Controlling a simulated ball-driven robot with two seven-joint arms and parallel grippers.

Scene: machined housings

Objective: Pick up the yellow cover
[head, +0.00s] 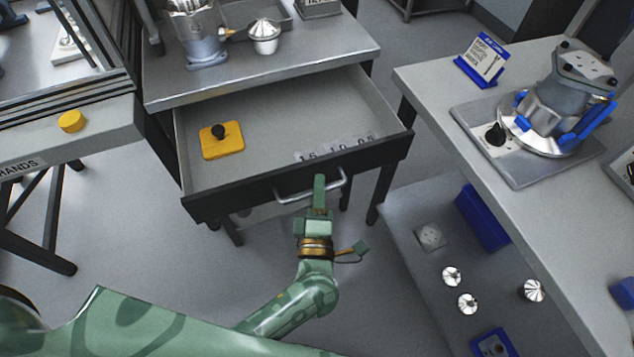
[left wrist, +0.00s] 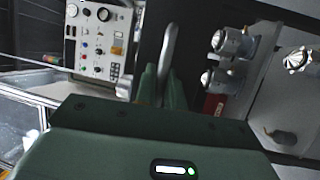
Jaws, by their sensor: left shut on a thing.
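The yellow cover (head: 231,145), a flat square plate with a black knob, lies inside the open drawer (head: 270,115), in its left part. My left gripper (head: 319,186) is at the drawer's front and is shut on the metal drawer handle (head: 335,183). The handle also shows in the left wrist view (left wrist: 168,45), between the fingers of my left gripper (left wrist: 155,82). The gripper is outside the drawer, apart from the yellow cover. The yellow cover is not seen in the left wrist view. My right gripper is not in view.
The drawer's dark front panel (head: 240,190) stands between my left gripper and the cover. The cabinet top (head: 280,60) overhangs the drawer's back. A bench (head: 430,85) with a metal housing (head: 563,95) stands at right. A yellow round button (head: 71,121) sits at left.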

